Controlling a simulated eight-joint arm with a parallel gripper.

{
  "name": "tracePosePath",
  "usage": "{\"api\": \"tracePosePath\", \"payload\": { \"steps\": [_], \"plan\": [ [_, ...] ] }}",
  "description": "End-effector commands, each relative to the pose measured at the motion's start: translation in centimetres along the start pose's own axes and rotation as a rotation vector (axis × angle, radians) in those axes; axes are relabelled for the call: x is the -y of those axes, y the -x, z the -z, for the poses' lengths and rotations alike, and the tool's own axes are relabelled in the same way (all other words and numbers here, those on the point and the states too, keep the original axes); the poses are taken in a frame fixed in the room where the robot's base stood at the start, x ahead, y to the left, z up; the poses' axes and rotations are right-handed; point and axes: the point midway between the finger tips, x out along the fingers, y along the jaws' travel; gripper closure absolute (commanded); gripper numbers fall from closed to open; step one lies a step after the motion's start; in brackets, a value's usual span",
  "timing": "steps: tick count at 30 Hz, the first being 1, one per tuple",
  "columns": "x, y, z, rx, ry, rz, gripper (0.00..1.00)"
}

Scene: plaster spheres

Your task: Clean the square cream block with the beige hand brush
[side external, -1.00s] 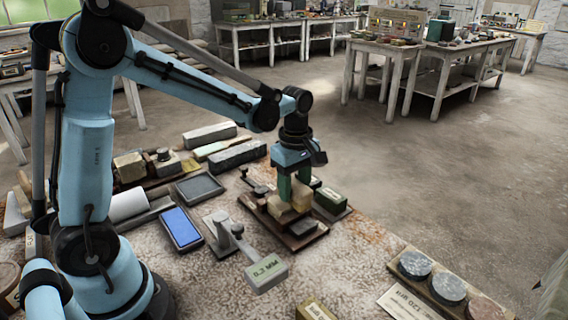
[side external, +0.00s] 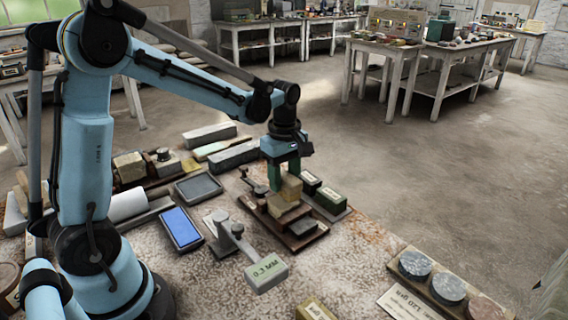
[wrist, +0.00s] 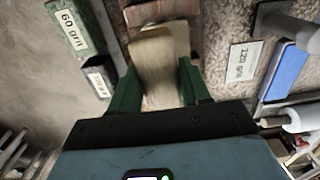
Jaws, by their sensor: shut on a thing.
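My gripper (side external: 284,176) points down over the wooden tray, its green fingers shut on the beige hand brush (side external: 291,188). In the wrist view the brush (wrist: 155,75) sits between the fingers. The square cream block (side external: 281,209) lies on the tray, directly below and slightly left of the brush. The brush's underside is hidden, so I cannot tell whether it touches the block. In the wrist view the brush partly covers what lies beneath it.
A dark flat stone (side external: 303,226) lies beside the block. Green boxes (side external: 330,200) stand to the right. A stand with a "0.3 MM" block (side external: 266,272) is in front, and a blue stone (side external: 181,228) lies left. The table front is partly clear.

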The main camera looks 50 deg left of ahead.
Motion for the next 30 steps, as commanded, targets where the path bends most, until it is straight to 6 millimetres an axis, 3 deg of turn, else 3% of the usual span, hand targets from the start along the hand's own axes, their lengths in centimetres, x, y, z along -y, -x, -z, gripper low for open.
{"api": "tracePosePath", "payload": {
  "steps": [30],
  "plan": [
    [-0.1, -1.2, 0.0, 0.0, 0.0, 0.0, 0.78]
  ]
}}
